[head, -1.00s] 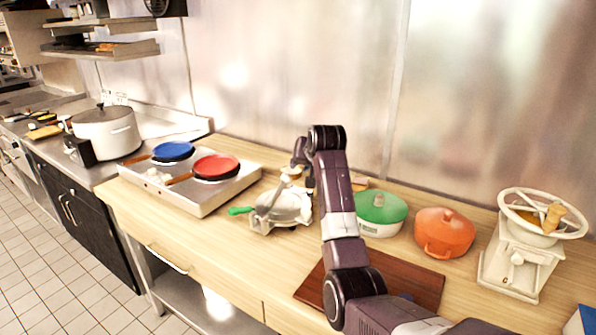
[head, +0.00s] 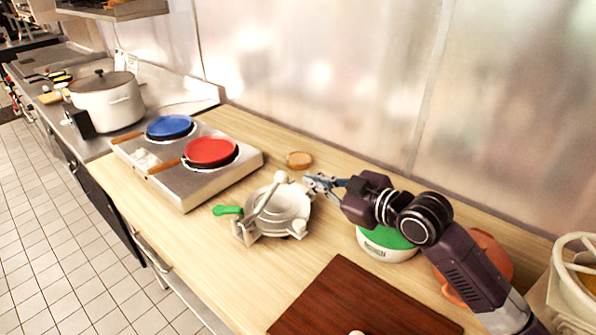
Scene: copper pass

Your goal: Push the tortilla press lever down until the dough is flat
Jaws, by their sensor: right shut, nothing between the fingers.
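The tortilla press (head: 288,208) is pale metal and round and sits on the wooden counter in the middle of the head view. A pale bar (head: 266,198) slants across it, with a round knob at its upper end. A green handle (head: 228,210) sticks out at the press's left side. I cannot tell which of these is the lever. No dough shows. My right gripper (head: 308,182) is shut and empty, pointing left beside the press's upper right, close to the knob; I cannot tell whether it touches. My left gripper is not in view.
A two-plate burner (head: 218,188) with a blue pan (head: 169,126) and a red pan (head: 210,151) stands left of the press. A green-lidded pot (head: 388,238) and an orange pot (head: 492,252) stand under my right arm. A brown board (head: 345,300) lies in front.

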